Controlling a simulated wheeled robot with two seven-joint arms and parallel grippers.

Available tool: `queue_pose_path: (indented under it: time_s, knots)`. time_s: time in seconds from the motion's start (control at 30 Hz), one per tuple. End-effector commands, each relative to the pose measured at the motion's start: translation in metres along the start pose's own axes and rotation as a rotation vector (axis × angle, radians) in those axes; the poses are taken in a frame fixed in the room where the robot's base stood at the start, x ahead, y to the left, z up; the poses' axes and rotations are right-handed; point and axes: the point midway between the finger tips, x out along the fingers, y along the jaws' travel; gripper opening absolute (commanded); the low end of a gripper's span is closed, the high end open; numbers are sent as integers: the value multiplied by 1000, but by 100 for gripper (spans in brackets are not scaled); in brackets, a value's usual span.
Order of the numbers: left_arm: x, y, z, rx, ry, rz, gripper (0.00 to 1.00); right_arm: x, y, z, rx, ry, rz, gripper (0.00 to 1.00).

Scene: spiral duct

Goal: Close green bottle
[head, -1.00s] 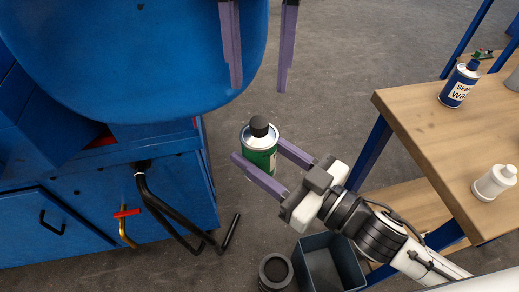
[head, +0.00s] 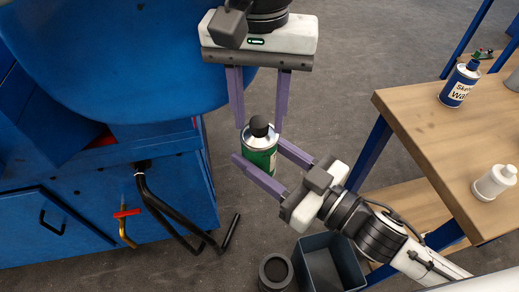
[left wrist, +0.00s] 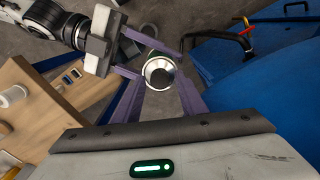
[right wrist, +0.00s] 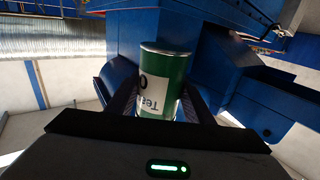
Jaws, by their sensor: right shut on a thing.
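The green bottle (head: 262,160) with a silver shoulder and black cap (head: 259,126) is held upright in mid-air, away from the table. My right gripper (head: 259,149) is shut on its body from the side. In the right wrist view the bottle (right wrist: 163,80) shows upside down between the fingers, with its white label partly hidden. My left gripper (head: 260,131) comes from above, open, its purple fingers on either side of the cap with gaps. The left wrist view looks down on the bottle top (left wrist: 160,72) between the left fingers. I cannot tell how tightly the cap sits.
A wooden table (head: 425,125) at the right bears a blue-and-white can (head: 460,84) and a white bottle (head: 494,182). A dark open bin (head: 328,265) and a black round container (head: 275,272) are below. Blue machinery (head: 110,190) with black pipes fills the left.

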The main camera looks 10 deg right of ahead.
Motion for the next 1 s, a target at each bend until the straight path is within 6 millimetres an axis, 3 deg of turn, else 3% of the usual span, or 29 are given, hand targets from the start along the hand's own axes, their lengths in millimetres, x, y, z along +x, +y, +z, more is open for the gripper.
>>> queue_pose_path:
  time_s: [0.1,0.33,0.5,0.8,1.0]
  knots:
    - [0,0,0,0,0,0,38,0,0,-1,-1,3,-1,0]
    - [0,0,0,0,0,0,0,0,0,-1,0,3,-1,0]
    - [0,0,0,13,-1,0,0,0,0,-1,0,3,-1,0]
    - [0,0,0,292,0,1,0,0,0,-1,-1,3,-1,0]
    - [-1,0,0,295,1,-1,0,0,0,-1,0,3,-1,0]
